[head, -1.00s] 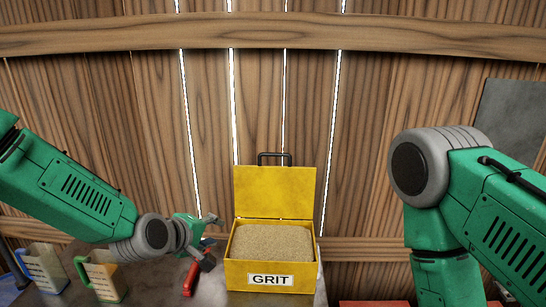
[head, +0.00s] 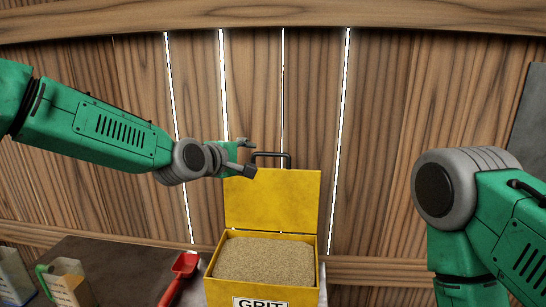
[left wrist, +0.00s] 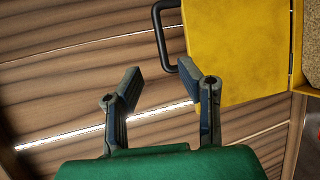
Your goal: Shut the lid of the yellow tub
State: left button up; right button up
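The yellow tub (head: 212,290) is labelled GRIT and full of sandy grit (head: 265,262). Its yellow lid (head: 272,203) stands upright, open, at the back, with a black handle (head: 285,155) on its top edge. My left gripper (head: 250,158) is at the lid's upper left corner, beside the handle. In the left wrist view my left gripper (left wrist: 155,82) has its fingers apart with nothing between them. The handle (left wrist: 165,35) and lid (left wrist: 235,45) lie just beyond the fingertips there. My right gripper is out of view; only my right arm shows.
A red scoop (head: 180,275) lies left of the tub on the dark bench (head: 110,258). A plank wall (head: 400,110) rises close behind the lid.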

aim_at(270, 155)
pick_arm(q)
jog(key=p+x, duration=0.1)
jog(key=x, duration=0.9)
jog(key=shift+w+d+f, duration=0.15)
jog(key=shift+d, duration=0.15)
jog(key=shift+w+f, duration=0.15)
jog(key=shift+w, duration=0.3)
jog(key=shift+d, duration=0.1)
grip_shut()
